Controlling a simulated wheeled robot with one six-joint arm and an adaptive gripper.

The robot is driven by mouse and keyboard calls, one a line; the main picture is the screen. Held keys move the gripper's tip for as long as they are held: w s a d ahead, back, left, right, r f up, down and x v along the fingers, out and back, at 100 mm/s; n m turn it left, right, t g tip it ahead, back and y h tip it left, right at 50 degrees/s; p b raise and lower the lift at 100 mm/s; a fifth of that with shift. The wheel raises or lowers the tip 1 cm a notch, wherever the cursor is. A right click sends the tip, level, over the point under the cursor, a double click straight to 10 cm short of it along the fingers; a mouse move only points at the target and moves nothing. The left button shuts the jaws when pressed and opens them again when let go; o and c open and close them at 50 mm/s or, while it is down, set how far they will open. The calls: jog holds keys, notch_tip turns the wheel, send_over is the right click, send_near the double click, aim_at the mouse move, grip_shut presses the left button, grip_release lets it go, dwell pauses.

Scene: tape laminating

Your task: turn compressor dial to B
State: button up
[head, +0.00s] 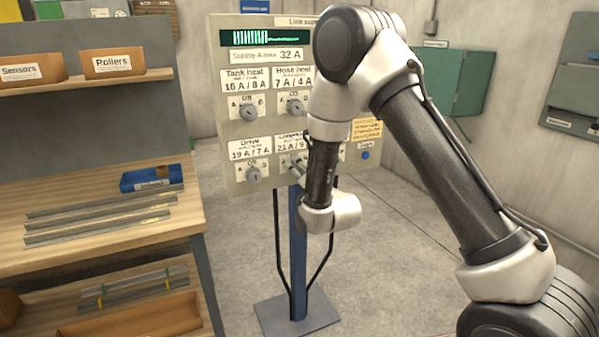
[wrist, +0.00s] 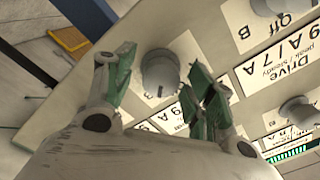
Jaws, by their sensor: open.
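The grey control panel (head: 233,110) stands on a blue post, with four round dials under printed labels. The compressor label (head: 288,147), lower right, is partly covered by my arm. In the wrist view, upside down, the compressor dial (wrist: 160,74) is a grey knob between the two fingers of my gripper (wrist: 164,62). The fingers are open, one on each side of the knob, with gaps visible. I cannot tell which letter the knob points to; its marks are mostly hidden. In the head view my wrist hides most of the gripper.
The drive dial (head: 253,175) sits left of the compressor dial, with the tank heat dial (head: 248,112) above it. A wooden workbench (head: 100,235) with metal bars and a blue tray (head: 150,178) stands at left. Floor right of the panel is clear.

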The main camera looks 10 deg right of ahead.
jog(key=v, duration=0.7)
jog(key=shift+s, duration=0.2)
